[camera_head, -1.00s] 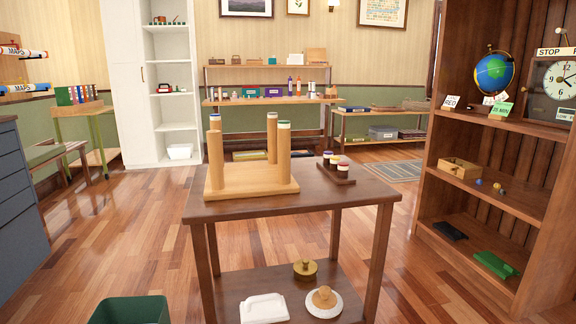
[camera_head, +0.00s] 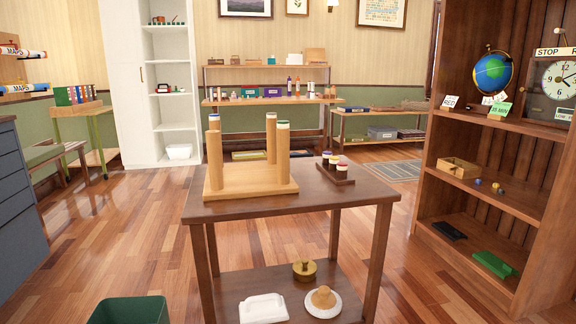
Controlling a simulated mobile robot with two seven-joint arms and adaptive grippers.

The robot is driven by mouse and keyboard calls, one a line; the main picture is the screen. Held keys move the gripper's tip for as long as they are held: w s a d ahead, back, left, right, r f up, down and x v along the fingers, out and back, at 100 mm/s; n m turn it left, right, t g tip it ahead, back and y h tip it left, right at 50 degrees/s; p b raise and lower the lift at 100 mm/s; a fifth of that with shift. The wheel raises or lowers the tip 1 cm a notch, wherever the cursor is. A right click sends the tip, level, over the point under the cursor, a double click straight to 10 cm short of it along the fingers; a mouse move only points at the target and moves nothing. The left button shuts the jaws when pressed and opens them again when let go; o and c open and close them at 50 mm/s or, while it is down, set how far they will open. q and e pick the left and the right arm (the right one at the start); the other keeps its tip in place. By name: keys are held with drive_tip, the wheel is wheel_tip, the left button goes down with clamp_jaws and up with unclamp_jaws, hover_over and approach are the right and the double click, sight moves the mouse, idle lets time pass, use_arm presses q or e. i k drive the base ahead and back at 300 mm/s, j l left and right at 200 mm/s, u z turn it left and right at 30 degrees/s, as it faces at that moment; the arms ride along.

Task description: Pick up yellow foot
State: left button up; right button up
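Small round feet with pale sides and coloured tops stand in a row on a dark wooden holder (camera_head: 345,181) at the right of the brown table (camera_head: 240,209). The middle one, the yellow foot (camera_head: 334,161), appears to have a yellowish top. The rear foot (camera_head: 326,155) looks purple-blue on top and the front foot (camera_head: 342,167) looks red; the tops are small and hard to tell apart. A light wooden stool (camera_head: 250,181) lies upside down beside the holder, its legs pointing up with coloured bands at the ends. Neither of my grippers is in view.
The table's lower shelf holds a white dish (camera_head: 264,308), a brass pot (camera_head: 304,270) and a plate with a brown item (camera_head: 323,301). A green bin (camera_head: 130,311) stands at the front left. A dark bookcase (camera_head: 500,128) is at the right. Open floor lies left of the table.

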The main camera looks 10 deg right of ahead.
sight(334, 160)
drive_tip(key=i+l+u, duration=0.2)
drive_tip(key=l, duration=0.25)
drive_tip(key=l+u, duration=0.2)
drive_tip(key=l, duration=0.3)
drive_tip(key=i+l+u, duration=0.2)
drive_tip(key=l, duration=0.3)
drive_tip(key=k, duration=0.1)
